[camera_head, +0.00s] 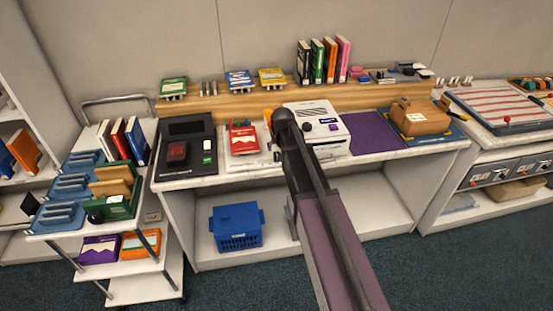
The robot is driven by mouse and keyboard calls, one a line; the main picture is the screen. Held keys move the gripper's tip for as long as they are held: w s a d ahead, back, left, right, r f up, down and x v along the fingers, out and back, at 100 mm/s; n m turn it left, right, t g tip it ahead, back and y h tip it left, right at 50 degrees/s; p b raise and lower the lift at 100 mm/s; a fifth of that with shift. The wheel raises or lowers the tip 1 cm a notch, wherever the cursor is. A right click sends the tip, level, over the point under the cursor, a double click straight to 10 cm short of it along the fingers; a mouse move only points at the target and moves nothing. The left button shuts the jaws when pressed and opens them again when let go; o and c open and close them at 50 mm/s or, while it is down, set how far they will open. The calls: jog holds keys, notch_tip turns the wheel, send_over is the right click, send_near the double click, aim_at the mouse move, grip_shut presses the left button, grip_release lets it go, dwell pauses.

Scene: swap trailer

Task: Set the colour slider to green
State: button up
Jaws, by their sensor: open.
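No part is clearly readable as the colour slider at this size. A black panel (185,128) on the left of the counter carries a dark red block and a small white piece with a green mark (208,158). A white device (328,122) with a dark knob and a blue display stands mid-counter, partly behind my arm. My arm reaches from the bottom edge to the counter. My gripper (276,152) shows only as small dark parts beside the device, mostly hidden by my arm. It is open, and I see nothing held.
A red book (243,139) lies between panel and device. A purple mat (376,134) and a cardboard box (420,117) are to the right. A wooden shelf (220,103) with books runs behind. A trolley (85,229) stands left; a blue basket (236,226) sits below.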

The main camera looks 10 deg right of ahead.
aim_at(277, 154)
jog(key=shift+b+x, duration=2.65)
jog(key=shift+x, duration=0.55)
grip_shut()
